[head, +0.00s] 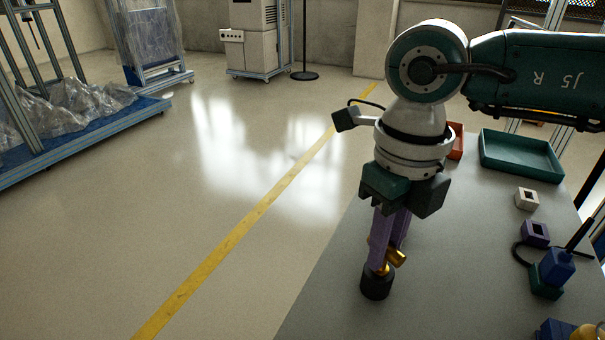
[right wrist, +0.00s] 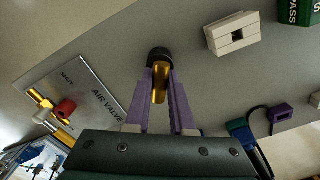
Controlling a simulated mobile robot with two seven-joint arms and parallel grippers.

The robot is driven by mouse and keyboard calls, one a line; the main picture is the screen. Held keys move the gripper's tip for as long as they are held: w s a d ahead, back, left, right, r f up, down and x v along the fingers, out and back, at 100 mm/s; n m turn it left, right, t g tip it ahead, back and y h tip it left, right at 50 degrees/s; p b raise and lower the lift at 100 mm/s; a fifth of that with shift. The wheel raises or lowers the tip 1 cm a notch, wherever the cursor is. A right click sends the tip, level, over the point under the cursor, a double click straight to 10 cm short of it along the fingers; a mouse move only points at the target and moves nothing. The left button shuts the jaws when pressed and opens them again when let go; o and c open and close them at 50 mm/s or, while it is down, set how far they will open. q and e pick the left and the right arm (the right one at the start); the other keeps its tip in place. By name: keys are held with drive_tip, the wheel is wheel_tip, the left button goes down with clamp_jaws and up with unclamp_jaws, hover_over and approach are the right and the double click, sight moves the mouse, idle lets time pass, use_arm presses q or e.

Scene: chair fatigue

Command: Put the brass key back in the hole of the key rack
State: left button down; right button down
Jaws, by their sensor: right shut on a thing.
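My right gripper (head: 385,262) points down over the grey table, with its purple fingers shut on the brass key (head: 397,257). In the right wrist view the key (right wrist: 160,84) shows as a gold bar between the fingertips. A black round piece (head: 376,285) is at the key's lower end; it also shows in the right wrist view (right wrist: 159,54). I cannot tell whether it belongs to the key or stands on the table. No rack is clearly recognisable. A white block (head: 520,204) with a dark square opening stands to the right. My left gripper is not in view.
A green tray (head: 520,172) and a red bin (head: 456,151) stand at the back. A purple block (head: 524,237) and a blue-green device (head: 556,268) with a cable are at right. The right wrist view shows an AIR VALVE plate (right wrist: 75,105) with a red knob (right wrist: 64,109).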

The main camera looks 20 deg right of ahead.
drive_tip(key=shift+r+p, duration=1.4)
drive_tip(key=shift+r, duration=0.35)
drive_tip(key=shift+r+p, duration=0.3)
drive_tip(key=shift+r, duration=0.05)
wheel_tip(320, 180, up, 4)
drive_tip(key=p, duration=0.3)
